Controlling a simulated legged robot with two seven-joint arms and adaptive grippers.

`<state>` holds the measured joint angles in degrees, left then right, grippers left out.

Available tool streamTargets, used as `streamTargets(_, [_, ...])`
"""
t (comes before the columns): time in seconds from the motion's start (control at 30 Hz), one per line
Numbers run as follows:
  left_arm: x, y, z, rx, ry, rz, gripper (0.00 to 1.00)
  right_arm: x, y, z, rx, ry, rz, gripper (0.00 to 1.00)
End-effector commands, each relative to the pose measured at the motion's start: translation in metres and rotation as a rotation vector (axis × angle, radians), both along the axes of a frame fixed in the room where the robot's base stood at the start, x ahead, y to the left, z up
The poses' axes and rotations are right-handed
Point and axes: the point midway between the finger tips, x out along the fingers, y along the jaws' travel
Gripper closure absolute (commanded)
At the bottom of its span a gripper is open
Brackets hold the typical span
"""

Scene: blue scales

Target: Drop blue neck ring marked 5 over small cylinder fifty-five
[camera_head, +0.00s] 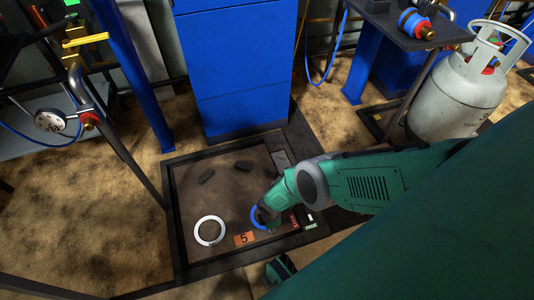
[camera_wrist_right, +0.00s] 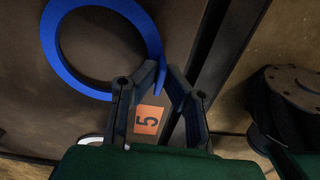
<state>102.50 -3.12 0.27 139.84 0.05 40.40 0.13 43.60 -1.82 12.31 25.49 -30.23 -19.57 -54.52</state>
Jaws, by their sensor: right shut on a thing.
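The blue neck ring (camera_head: 255,217) is at the right part of a square tray on the floor. It shows large at the upper left of the right wrist view (camera_wrist_right: 62,70). My right gripper (camera_wrist_right: 165,75) is shut on a blue piece at the ring's edge; in the head view the gripper (camera_head: 266,214) is at the ring's right side. Whether the ring touches the tray is unclear. I cannot read a number on the ring. A pale gas cylinder (camera_head: 455,98) with a collar handle stands upright at the right, away from the ring. My left gripper is not in view.
The dark-rimmed tray (camera_head: 172,215) holds a white ring (camera_head: 198,232), an orange label marked 5 (camera_head: 243,239) and dark blocks (camera_head: 244,165). A blue cabinet (camera_head: 240,70) stands behind. A small table (camera_head: 400,35) with a regulator (camera_head: 415,22) is near the cylinder.

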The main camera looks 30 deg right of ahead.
Motion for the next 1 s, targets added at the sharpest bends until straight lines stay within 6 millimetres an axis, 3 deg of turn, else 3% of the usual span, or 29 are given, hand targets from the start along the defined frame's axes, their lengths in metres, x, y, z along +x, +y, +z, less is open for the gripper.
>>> streamTargets(0.6, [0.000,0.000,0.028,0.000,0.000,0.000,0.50,0.000,0.000,0.033,0.000,0.001,0.000,1.00])
streamTargets(1.0, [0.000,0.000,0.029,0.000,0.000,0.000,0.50,0.000,0.000,0.035,0.000,0.000,-0.001,1.00])
